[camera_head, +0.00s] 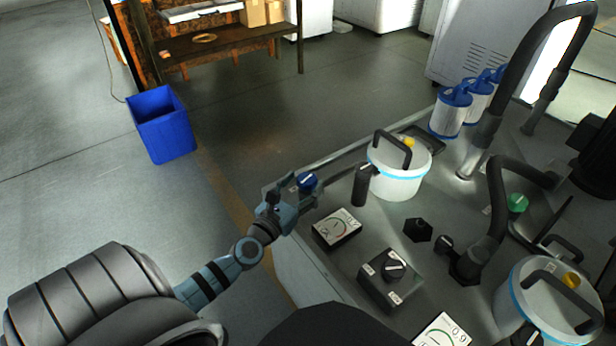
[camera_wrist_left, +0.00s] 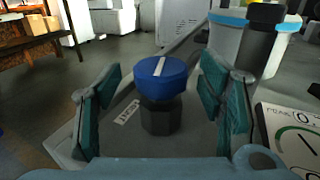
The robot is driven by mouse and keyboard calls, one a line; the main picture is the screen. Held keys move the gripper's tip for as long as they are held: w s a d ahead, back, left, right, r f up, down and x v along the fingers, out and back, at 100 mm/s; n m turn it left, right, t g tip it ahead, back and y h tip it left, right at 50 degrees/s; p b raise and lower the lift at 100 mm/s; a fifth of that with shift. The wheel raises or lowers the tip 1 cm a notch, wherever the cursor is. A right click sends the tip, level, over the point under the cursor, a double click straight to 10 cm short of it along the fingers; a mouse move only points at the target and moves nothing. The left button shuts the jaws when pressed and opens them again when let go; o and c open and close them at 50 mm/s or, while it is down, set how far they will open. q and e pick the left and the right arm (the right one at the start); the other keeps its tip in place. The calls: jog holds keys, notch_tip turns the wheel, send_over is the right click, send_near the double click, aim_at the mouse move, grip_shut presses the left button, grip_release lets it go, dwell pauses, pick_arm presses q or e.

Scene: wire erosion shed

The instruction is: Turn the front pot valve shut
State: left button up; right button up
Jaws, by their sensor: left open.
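A blue round valve knob (camera_head: 306,182) with a white line on top sits near the left edge of the grey machine top. In the left wrist view the knob (camera_wrist_left: 161,78) stands on a dark faceted body, with a small white label beside it. My left gripper (camera_head: 292,197) is open at the knob. In the wrist view its teal finger pads are on either side of the knob, with gaps visible; I cannot tell whether either touches it. My right gripper is not in view.
A white lidded pot (camera_head: 399,180) and a dark upright cylinder (camera_head: 362,185) stand to the right of the knob. A gauge box (camera_head: 337,229) and a rotary switch box (camera_head: 392,280) are nearer. A green knob (camera_head: 517,202) and black hoses lie right. A blue bin (camera_head: 162,124) stands on the floor.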

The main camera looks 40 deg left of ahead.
pick_arm(q)
jog(key=shift+w+a, duration=0.1)
jog(key=shift+w, duration=1)
jog(key=c, duration=1.1)
jog(key=shift+f+h+b, duration=0.15)
jog(key=shift+h+b, duration=0.25)
jog(key=shift+b, duration=0.05)
jog(key=shift+c, duration=0.4)
jog(key=shift+f+m+h+b, duration=0.15)
jog(key=shift+m+h+b, duration=0.25)
jog(key=shift+b, duration=0.45)
jog(key=shift+m+h+b, duration=0.3)
jog(key=shift+h+b, duration=0.2)
jog(key=shift+b, duration=0.25)
jog(key=m+h+b, duration=0.1)
jog(key=h+b, duration=0.1)
jog(key=b, duration=0.2)
jog(key=shift+m+h, duration=0.3)
jog(key=shift+r, duration=0.3)
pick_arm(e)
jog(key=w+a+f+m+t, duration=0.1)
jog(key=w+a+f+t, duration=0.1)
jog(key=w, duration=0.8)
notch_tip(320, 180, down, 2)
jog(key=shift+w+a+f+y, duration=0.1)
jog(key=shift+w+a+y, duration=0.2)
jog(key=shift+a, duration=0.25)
